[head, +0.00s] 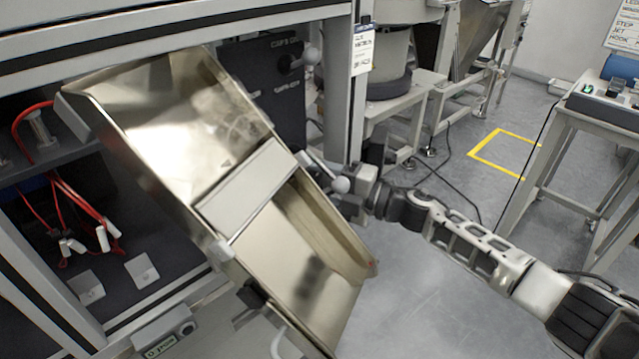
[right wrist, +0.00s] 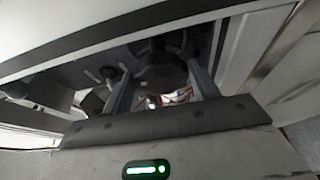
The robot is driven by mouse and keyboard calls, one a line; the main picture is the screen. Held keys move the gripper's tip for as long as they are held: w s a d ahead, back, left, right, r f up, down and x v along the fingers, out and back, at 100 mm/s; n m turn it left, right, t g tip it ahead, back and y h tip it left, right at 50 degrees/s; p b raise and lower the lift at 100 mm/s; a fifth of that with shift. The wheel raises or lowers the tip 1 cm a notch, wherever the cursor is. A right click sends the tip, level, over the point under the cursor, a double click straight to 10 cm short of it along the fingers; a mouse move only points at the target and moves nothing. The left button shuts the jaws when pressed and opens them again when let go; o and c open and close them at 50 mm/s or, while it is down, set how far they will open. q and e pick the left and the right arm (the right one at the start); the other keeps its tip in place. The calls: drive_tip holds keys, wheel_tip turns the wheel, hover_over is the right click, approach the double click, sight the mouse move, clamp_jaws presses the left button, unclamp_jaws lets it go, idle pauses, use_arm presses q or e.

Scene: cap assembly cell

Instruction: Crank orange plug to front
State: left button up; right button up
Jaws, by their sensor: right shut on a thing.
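No orange plug shows in either view. My right arm comes in from the right in the head view. Its gripper (head: 350,200) is at the right edge of the metal chute, at a grey lever with a rounded pale knob (head: 340,185). It is shut on the lever there; the chute edge partly hides the contact. In the right wrist view the two fingers of my right gripper (right wrist: 160,98) stand apart, with dark parts beyond and between them. The held part is hard to make out in that view. My left gripper is not in view.
The tilted metal chute (head: 245,190) fills the middle. A dark panel (head: 265,75) with another grey knob (head: 310,56) stands behind it. Red cables with white ends (head: 102,238) hang inside the cabinet at left.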

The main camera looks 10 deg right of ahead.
drive_tip(key=o, duration=1)
drive_tip(key=v, duration=1.6)
drive_tip(key=shift+b, duration=0.4)
